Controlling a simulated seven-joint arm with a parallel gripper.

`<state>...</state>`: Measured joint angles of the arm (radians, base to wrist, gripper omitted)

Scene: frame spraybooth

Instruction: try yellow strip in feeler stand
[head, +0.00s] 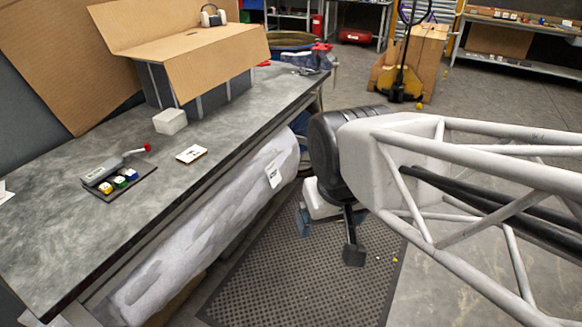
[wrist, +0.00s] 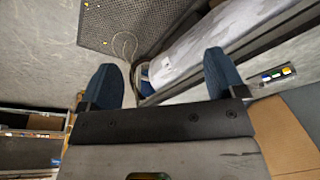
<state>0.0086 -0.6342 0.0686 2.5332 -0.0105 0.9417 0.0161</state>
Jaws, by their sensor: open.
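The yellow piece also shows small in the wrist view (wrist: 287,71). My gripper (head: 328,240) is open and empty, over the floor mat beyond the bench's front edge, well away from the tray. Its blue fingers (wrist: 162,62) are wide apart.
The workbench (head: 150,220) also holds a white block (head: 170,121), a small card (head: 192,154) and a large open cardboard box (head: 200,60). A big pale roll (head: 210,230) lies below the bench's front edge. The floor mat (head: 290,275) is mostly clear.

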